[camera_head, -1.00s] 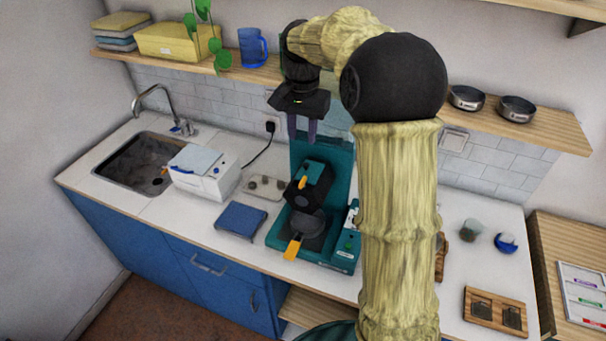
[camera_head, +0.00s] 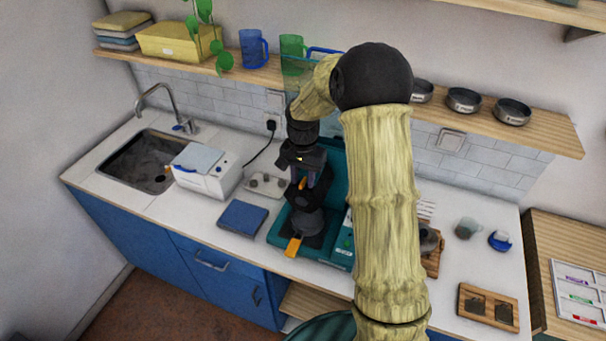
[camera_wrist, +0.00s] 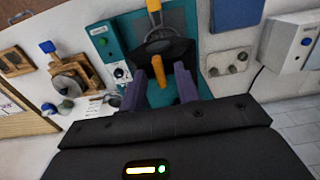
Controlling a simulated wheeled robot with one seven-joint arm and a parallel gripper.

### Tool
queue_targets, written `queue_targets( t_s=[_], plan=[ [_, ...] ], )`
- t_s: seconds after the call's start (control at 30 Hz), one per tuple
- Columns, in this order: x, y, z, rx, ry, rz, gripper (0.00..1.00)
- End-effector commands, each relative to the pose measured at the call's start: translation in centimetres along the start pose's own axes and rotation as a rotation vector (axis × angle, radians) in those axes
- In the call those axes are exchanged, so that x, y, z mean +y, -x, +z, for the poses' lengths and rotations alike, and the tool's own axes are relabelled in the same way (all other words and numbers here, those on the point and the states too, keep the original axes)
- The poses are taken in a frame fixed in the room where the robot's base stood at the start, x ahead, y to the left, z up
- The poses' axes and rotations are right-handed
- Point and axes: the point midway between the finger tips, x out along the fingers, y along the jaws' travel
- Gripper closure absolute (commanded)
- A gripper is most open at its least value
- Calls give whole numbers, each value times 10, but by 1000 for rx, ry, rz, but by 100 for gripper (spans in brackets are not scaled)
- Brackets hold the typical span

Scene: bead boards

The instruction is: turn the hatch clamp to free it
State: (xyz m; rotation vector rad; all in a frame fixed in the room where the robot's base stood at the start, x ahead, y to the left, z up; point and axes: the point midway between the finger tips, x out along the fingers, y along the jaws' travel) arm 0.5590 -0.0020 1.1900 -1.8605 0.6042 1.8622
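The teal bead machine (camera_head: 281,231) stands on the counter with a black head on its back plate. An orange lever on top of that head, which I take to be the hatch clamp (camera_wrist: 184,78), shows in the wrist view; in the head view only a bit of orange (camera_head: 302,183) shows beneath my gripper. My gripper (camera_head: 309,178) is right above the head, pointing down. A second orange handle (camera_head: 293,246) sticks out at the machine's front.
A blue pad (camera_head: 243,218) and a tray of small cups (camera_head: 266,184) lie left of the machine, with a white box appliance (camera_head: 205,172) beyond. A wooden stand (camera_wrist: 80,72) is on the other side. The shelf (camera_head: 450,105) hangs above the back.

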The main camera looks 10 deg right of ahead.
Motion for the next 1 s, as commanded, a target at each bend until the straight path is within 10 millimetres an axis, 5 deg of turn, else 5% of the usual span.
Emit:
queue_targets(
  t_s=[0.17, 0.37, 1.0],
  plan=[
    [0, 0, 0, 0, 0, 0, 68],
    [0, 0, 0, 0, 0, 0, 100],
    [0, 0, -1, 1, 128, 0, 100]
  ],
)
